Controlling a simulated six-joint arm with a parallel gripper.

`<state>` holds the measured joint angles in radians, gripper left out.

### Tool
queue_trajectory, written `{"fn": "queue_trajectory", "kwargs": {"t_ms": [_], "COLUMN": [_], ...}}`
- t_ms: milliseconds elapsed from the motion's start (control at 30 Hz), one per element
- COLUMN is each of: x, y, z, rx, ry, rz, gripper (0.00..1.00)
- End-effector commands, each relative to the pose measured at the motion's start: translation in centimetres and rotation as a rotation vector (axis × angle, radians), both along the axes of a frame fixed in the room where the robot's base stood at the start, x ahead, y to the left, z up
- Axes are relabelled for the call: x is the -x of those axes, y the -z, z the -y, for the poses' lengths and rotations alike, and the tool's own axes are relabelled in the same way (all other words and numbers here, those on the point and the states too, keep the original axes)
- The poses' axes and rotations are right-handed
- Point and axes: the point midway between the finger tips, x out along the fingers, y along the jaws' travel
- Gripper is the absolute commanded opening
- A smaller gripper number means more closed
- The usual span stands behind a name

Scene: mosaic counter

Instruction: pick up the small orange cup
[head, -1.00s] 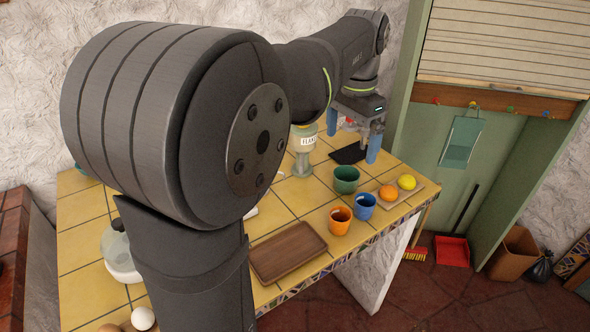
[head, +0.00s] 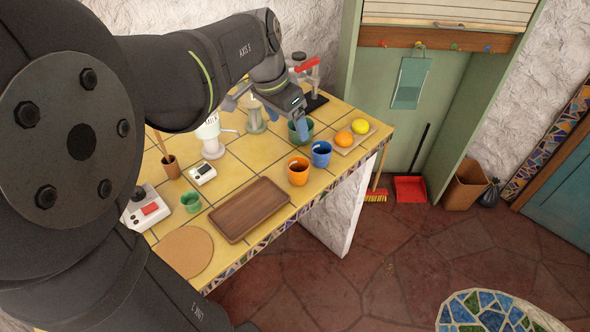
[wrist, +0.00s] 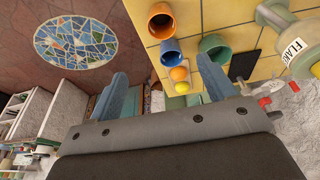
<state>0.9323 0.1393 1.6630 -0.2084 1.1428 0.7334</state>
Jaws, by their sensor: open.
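The small orange cup (head: 298,172) stands upright on the yellow tiled counter near its front edge, just left of the blue cup (head: 321,153). In the wrist view the orange cup (wrist: 161,22) is at the top, beyond the blue cup (wrist: 171,52). My gripper (head: 267,114) is open and empty, behind and above the orange cup; one blue finger overlaps the green cup (head: 308,134) in the head view. In the wrist view my gripper (wrist: 161,74) has its fingers wide apart, with nothing between them but the view of cups and fruit further off.
An orange (head: 344,138) and a lemon (head: 360,127) lie on a small board right of the blue cup. A brown wooden tray (head: 249,209) lies left of the orange cup. Bare tiles lie behind the tray.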

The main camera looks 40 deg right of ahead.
Motion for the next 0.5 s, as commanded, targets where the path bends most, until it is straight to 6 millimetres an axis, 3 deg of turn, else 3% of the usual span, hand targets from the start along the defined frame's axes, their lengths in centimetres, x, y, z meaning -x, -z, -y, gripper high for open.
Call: {"fn": "queue_trajectory", "kwargs": {"t_ms": [100, 233, 500], "x": [0.2, 0.2, 0.3], "y": [1.8, 2.8, 7.1], "z": [-1.6, -2.2, -0.6], "rx": [0.072, 0.111, 0.113], "ry": [-0.021, -0.032, -0.032], "rz": [0.010, 0.022, 0.019], "gripper": [0.76, 0.76, 0.76]}}
